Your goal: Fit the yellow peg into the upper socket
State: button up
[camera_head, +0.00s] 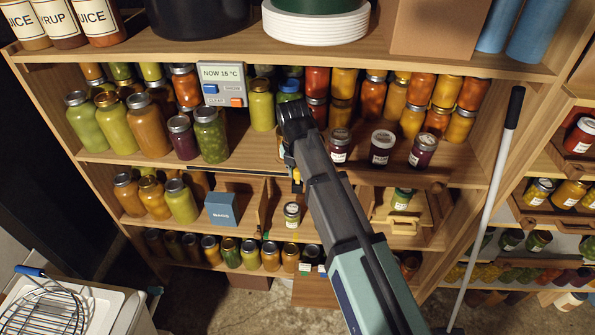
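My gripper (292,165) is in front of the middle of the shelving, pointing downward at the front edge of the jar shelf. It is small and dark, and my arm's wrist partly covers it. A small yellow-orange piece (297,175) shows right at the fingertips. It may be the yellow peg, but I cannot tell whether the fingers hold it or whether it lies behind them. I cannot make out the upper socket; my arm hides part of the shelf there.
Glass jars (211,135) crowd the shelf on both sides of my arm. A grey "NOW 15 °C" display box (224,86) stands at the left. Below are a blue box (221,208) and a wooden tray (405,222). A white pole (490,210) leans at the right.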

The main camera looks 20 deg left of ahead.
jog(key=o, duration=0.3)
jog(key=shift+f, duration=0.15)
notch_tip(320, 180, up, 12)
jog(key=s, duration=0.1)
jog(key=shift+s, duration=0.25)
jog(key=shift+a, duration=0.1)
dwell(0.3)
